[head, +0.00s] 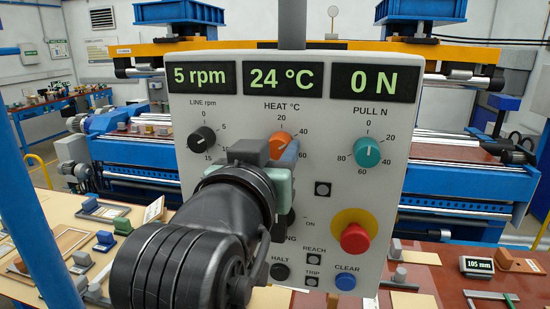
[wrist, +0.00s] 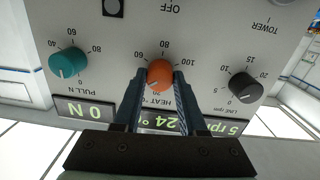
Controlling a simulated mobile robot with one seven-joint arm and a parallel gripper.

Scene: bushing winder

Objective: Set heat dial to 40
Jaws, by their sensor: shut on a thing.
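The orange heat dial (head: 279,143) is on the grey-white control panel (head: 230,115), under the "HEAT °C" label. The green heat display (head: 283,79) reads 24 °C. In the head view my gripper (head: 280,160) covers the dial's lower part and much of its scale; 20 and 40 still show. In the wrist view, where the panel is upside down, my gripper (wrist: 160,75) has a finger on each side of the orange dial (wrist: 160,74), shut on it. The dial's pale pointer mark is near the 20.
The black line dial (head: 202,140) is left of the heat dial, and the teal pull dial (head: 368,152) is right. A red stop button (head: 355,238) on a yellow ring and a blue CLEAR button (head: 345,281) are lower right. A small square button (head: 322,189) is close to my gripper.

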